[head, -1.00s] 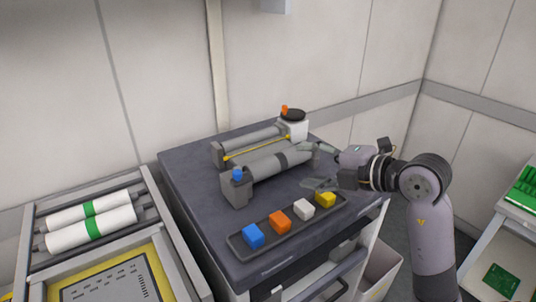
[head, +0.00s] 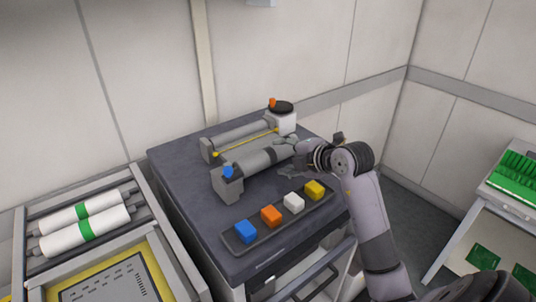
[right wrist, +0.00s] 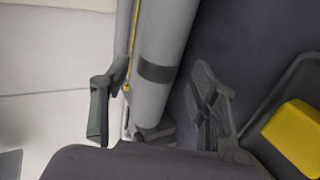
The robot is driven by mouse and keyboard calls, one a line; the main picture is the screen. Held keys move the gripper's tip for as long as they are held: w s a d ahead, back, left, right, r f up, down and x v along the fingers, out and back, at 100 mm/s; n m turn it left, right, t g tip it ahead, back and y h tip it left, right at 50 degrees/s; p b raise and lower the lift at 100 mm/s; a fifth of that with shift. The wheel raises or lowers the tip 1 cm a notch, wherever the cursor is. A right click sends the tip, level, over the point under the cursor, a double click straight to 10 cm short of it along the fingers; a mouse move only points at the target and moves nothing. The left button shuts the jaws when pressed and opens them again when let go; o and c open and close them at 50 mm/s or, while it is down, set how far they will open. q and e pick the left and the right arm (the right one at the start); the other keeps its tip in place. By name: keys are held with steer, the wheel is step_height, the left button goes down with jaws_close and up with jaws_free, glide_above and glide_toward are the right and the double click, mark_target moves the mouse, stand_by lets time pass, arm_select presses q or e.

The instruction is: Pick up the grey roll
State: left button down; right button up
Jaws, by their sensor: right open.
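The grey roll (head: 250,165) with a dark band lies on the dark trolley top, its left end by a grey block with a blue knob (head: 228,172). In the right wrist view the roll (right wrist: 167,35) runs up the picture between my fingers. My right gripper (head: 289,157) is open at the roll's right end. In the wrist view its left finger is close to the roll's left edge and its right finger stands clear, with a gap. The gripper (right wrist: 158,110) holds nothing. My left gripper is not in view.
A thinner grey bar (head: 238,138) and a yellow strip lie behind the roll. A white container with a black lid (head: 281,118) stands at the back right. A tray (head: 243,243) with coloured blocks lies in front. White-and-green rolls (head: 87,224) sit at left.

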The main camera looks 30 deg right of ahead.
mark_target(277, 155)
steer(key=shift+w+f+p, duration=0.1)
steer(key=shift+w+p, duration=0.25)
steer(key=shift+w, duration=0.05)
steer(key=p+x, duration=0.1)
steer(key=x, duration=0.2)
steer(key=shift+w+f, duration=0.15)
steer(key=shift+w, duration=0.1)
steer(key=shift+w+f, duration=0.25)
steer(key=shift+w, duration=0.05)
steer(key=shift+c, duration=1.4)
steer(key=c, duration=0.8)
